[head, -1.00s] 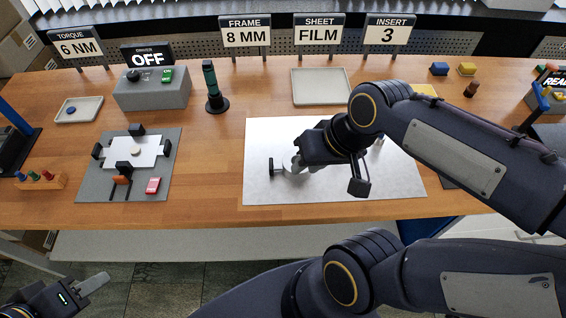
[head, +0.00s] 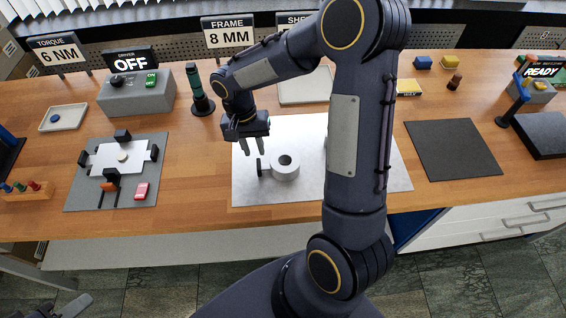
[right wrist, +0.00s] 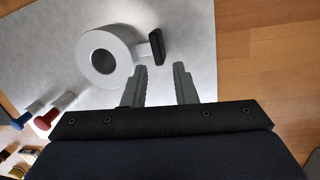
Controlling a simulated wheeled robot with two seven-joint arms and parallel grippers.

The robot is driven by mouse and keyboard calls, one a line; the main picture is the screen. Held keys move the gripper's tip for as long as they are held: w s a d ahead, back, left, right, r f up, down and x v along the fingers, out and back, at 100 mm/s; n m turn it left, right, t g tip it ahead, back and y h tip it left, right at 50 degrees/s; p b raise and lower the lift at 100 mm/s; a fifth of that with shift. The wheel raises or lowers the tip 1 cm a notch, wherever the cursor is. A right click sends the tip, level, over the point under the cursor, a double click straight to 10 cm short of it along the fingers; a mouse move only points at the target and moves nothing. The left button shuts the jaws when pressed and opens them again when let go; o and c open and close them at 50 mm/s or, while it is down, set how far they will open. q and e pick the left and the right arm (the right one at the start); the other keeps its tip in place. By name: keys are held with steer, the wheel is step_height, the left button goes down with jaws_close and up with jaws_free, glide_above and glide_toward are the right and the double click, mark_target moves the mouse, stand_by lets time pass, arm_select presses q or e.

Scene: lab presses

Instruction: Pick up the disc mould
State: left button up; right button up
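The disc mould, a pale grey ring (head: 285,168) with a dark central hole and a black end handle (head: 260,167), lies on the white sheet. The right wrist view shows the ring (right wrist: 102,58) and its black handle (right wrist: 157,45) just ahead of the fingertips. My right gripper (head: 253,146) is open and empty, above and just behind the handle, apart from it. Its two grey fingers (right wrist: 161,82) show parted in the wrist view. My left gripper (head: 72,304) shows only partly at the lower left corner; its opening is unclear.
My right arm hides part of the white sheet (head: 250,195). A grey fixture plate (head: 80,195) lies left and a dark mat (head: 450,150) right. A dark green upright driver (head: 197,90) stands behind the gripper. Blue (right wrist: 28,115) and red (right wrist: 45,119) pegs show in the wrist view.

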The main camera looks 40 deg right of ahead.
mark_target(258, 162)
steer(key=f, duration=0.2)
steer(key=s+f, duration=0.1)
steer(key=f, duration=0.1)
steer(key=shift+p, duration=0.4)
steer(key=shift+s, duration=0.1)
steer(key=shift+c, duration=0.5)
jaws_close()
